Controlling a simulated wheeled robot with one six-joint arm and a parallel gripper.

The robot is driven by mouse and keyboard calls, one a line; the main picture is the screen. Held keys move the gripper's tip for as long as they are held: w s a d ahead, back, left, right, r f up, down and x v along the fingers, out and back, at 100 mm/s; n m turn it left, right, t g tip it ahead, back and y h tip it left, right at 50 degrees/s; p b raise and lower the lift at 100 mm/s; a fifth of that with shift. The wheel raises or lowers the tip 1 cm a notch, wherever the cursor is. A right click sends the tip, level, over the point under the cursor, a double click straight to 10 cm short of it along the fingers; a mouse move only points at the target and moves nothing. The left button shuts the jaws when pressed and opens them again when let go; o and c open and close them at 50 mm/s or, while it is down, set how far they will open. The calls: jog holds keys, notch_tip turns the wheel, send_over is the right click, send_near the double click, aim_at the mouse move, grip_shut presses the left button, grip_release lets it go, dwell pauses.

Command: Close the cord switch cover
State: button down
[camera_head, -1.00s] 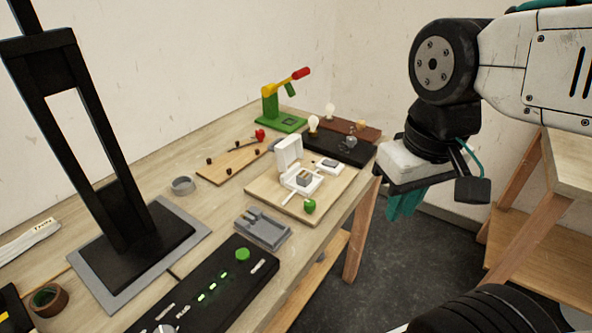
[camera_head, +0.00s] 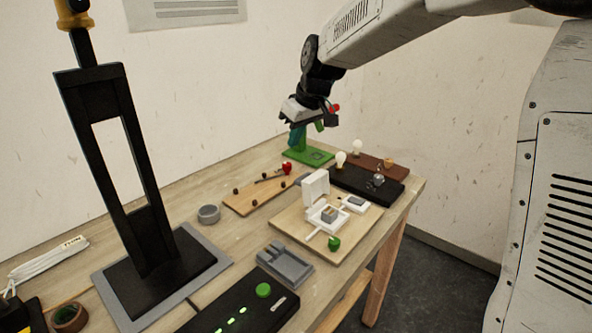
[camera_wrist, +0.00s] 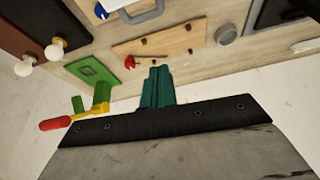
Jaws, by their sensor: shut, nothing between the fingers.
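The cord switch (camera_head: 327,214) is a small white box on a light wooden board (camera_head: 290,228). Its white cover (camera_head: 315,184) stands raised at the back of the box, so the switch is open and a grey block shows inside. My gripper (camera_head: 296,138) is in the air behind and above the switch, by the green stand, pointing down with its teal fingers together and empty.
A green stand with a red-tipped lever (camera_head: 309,155) is near my gripper. A grey tray (camera_head: 284,264), a black panel with a green button (camera_head: 263,290) and a tall black frame (camera_head: 133,170) stand nearer.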

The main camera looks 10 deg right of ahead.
aim_at(310, 187)
jog(key=x, duration=1)
jog(key=shift+s+d, duration=0.6)
jog(key=shift+s, duration=0.2)
jog(key=shift+s+d, duration=0.6)
jog(key=shift+s, duration=0.25)
jog(key=shift+s+d+r+t, duration=0.15)
jog(key=shift+d+r+t, duration=0.05)
jog(key=shift+d+t, duration=0.15)
jog(key=shift+s+a, duration=0.1)
